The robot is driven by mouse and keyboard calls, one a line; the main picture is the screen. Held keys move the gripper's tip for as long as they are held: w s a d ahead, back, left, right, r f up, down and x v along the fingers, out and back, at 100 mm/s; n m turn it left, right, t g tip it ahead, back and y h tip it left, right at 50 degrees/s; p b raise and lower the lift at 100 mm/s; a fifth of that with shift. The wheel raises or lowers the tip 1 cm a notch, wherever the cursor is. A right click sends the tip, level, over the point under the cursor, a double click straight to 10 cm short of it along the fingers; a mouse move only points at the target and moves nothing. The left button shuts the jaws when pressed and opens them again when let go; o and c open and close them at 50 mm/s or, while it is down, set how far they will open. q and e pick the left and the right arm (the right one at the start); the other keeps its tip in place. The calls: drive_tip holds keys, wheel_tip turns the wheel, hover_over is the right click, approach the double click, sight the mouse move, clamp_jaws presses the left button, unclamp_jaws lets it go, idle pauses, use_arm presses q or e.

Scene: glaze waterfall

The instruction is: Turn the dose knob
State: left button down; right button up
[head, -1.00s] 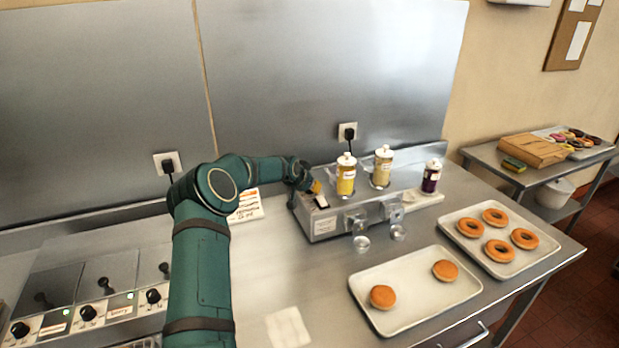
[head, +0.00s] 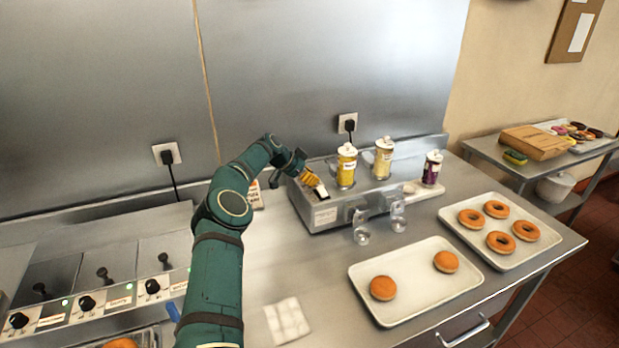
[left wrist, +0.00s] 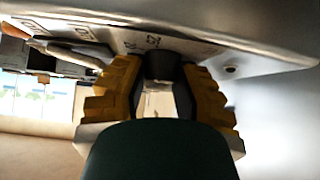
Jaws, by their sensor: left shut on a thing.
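The metal dispensing machine (head: 352,208) stands on the counter with three bottles on top: two yellowish ones and a dark purple one. My left gripper (head: 312,183), with yellow fingers, is at the machine's top left end. In the left wrist view, my left gripper (left wrist: 160,85) is shut around a dark round knob (left wrist: 160,66), apparently the dose knob. Small printed marks show on the panel beside it. The knob is hidden by the fingers in the head view. My right gripper is not in view.
A white cloth (head: 287,320) lies in front. Units with black knobs (head: 87,303) are at the left. Two clear cups (head: 361,236) stand before the machine.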

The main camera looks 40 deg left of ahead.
use_arm(q)
drive_tip(key=shift+d+f+m+h, duration=0.1)
drive_tip(key=shift+f+m+h, duration=0.15)
drive_tip(key=shift+m+h, duration=0.05)
idle(0.5)
drive_tip(key=c, duration=0.6)
unclamp_jaws()
drive_tip(key=shift+w, duration=0.1)
drive_tip(key=shift+r, duration=0.15)
